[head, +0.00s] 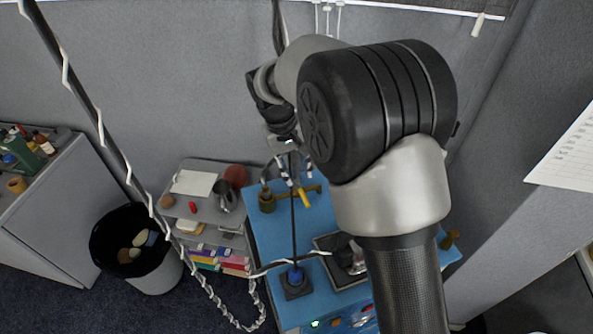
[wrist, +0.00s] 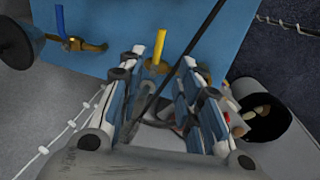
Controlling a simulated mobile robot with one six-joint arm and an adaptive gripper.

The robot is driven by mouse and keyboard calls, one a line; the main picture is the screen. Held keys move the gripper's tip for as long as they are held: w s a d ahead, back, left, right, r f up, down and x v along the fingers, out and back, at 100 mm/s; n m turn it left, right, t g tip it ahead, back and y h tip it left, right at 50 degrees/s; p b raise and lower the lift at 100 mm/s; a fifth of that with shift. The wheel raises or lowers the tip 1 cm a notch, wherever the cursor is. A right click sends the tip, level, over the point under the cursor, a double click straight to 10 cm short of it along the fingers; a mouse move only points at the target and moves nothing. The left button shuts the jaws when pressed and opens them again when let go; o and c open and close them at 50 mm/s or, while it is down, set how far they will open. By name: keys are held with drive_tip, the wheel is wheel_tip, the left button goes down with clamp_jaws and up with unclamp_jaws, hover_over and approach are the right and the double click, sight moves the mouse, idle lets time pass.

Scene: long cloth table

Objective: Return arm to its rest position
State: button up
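My gripper (head: 290,168) hangs above the blue table (head: 262,236), below my bent arm. In the wrist view its two fingers (wrist: 163,75) stand apart with a gap between them, and I see nothing clamped there. A thin dark pole crosses that gap in the picture; I cannot tell whether it passes between the fingers or behind them. A yellow handle (wrist: 161,45) shows just past the fingertips, and in the head view (head: 304,197) just below the gripper. My arm hides part of the table.
Brass fittings stand on the table, one (head: 267,200) left of the gripper. A grey shelf (head: 183,180) and dark bin (head: 130,222) stand left. A wrapped cable runs at left. Grey partition walls (head: 160,70) rise behind.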

idle(0.3)
drive_tip(key=s+d+r+m+t+y+b, duration=0.1)
drive_tip(key=s+d+r+b, duration=0.1)
drive_tip(key=s+d+b, duration=0.4)
drive_tip(key=s+d+r+m+t+b, duration=0.15)
drive_tip(key=s+d+b, duration=0.3)
drive_tip(key=s, duration=0.45)
drive_tip(key=s+d+f+b, duration=0.2)
drive_tip(key=s+f+b, duration=0.1)
drive_tip(key=s, duration=0.4)
drive_tip(key=s+d+f+m+t+y+b, duration=0.1)
drive_tip(key=s+f+b, duration=0.2)
drive_tip(key=s, duration=0.5)
drive_tip(key=shift+d+f, duration=0.4)
drive_tip(key=shift+f, duration=0.1)
